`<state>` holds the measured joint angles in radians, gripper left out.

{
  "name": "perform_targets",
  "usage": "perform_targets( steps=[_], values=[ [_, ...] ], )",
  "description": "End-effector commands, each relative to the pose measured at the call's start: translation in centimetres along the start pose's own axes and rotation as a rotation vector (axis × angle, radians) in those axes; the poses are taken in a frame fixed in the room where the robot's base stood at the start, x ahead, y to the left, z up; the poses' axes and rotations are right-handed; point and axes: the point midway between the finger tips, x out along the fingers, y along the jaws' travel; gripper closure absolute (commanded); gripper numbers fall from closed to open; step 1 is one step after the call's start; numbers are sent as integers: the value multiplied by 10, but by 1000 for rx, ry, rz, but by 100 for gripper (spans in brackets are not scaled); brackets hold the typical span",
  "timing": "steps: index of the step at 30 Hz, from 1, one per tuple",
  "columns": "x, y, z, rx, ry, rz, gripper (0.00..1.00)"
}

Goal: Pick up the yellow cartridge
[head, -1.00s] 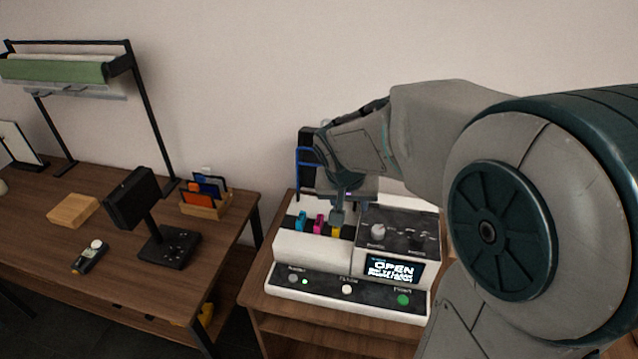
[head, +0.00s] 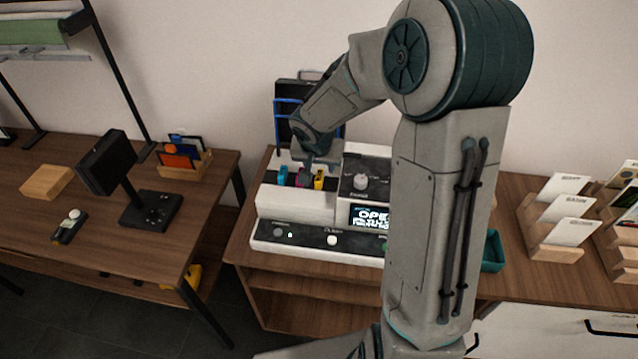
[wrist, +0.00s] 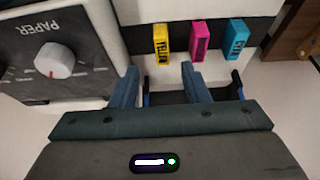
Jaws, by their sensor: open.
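The yellow cartridge (head: 319,182) stands in the dark slot strip of the white printer (head: 290,207), at the right end of the row. In the wrist view the yellow cartridge (wrist: 161,44) lies beyond the fingertips, roughly in line with the gap between them. My gripper (wrist: 159,76) is open and empty there. In the head view my gripper (head: 312,162) is just above and behind the row, its fingers partly hidden. The magenta cartridge (wrist: 200,42) and cyan cartridge (wrist: 236,38) stand beside the yellow one, the magenta being closer to it.
The printer's dark raised panel with a white knob (wrist: 55,61) stands close beside the yellow cartridge. A blue wire rack (head: 287,125) rises behind the slots. A desk with a black stand (head: 150,208) is to the left. Card holders (head: 560,220) stand at right.

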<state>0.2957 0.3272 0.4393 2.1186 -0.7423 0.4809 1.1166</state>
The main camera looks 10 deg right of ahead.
Motion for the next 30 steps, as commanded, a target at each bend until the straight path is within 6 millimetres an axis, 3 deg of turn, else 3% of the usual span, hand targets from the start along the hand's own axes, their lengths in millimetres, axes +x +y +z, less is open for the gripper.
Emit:
perform_targets(
  steps=[5, 15, 25, 30],
  values=[
    [10, -1, 1, -2, -2, 0, 58],
    [50, -4, 5, 0, -1, 0, 58],
    [54, -3, 4, 0, 0, 0, 58],
    [54, -3, 4, 0, 0, 0, 100]
  ],
)
